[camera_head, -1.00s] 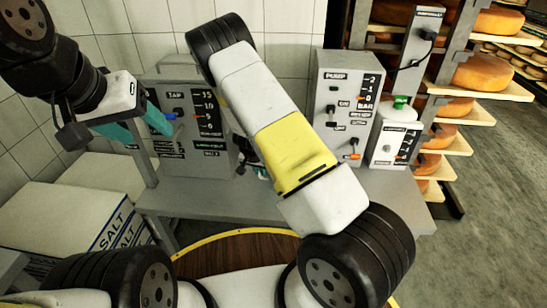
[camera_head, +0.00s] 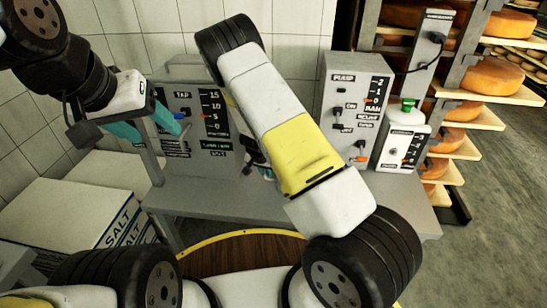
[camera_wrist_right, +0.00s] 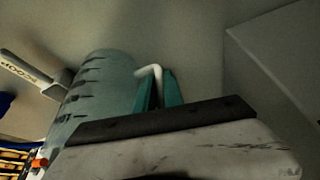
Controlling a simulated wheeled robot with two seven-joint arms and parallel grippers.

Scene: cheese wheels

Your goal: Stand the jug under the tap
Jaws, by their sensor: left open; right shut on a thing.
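The tap unit (camera_head: 212,120) is a grey box on the bench with TAP lettering, a scale and small levers. My left gripper (camera_head: 157,130) is open, its teal fingers in front of the unit's left side, close to a blue lever end (camera_head: 179,115). In the right wrist view the jug (camera_wrist_right: 97,88) is a pale, translucent vessel with dark graduation marks, seen tilted. Its white handle (camera_wrist_right: 150,71) is between the teal fingers of my right gripper (camera_wrist_right: 159,88), which is shut on it. In the head view my right arm hides the jug and the tap outlet.
A pump box (camera_head: 350,110) and a smaller white unit with a green cap (camera_head: 402,145) stand right of my arm. The grey bench (camera_head: 225,198) runs below them. Salt boxes (camera_head: 80,212) lie at left; cheese shelves (camera_head: 490,118) stand at right. A scoop (camera_wrist_right: 30,70) shows in the wrist view.

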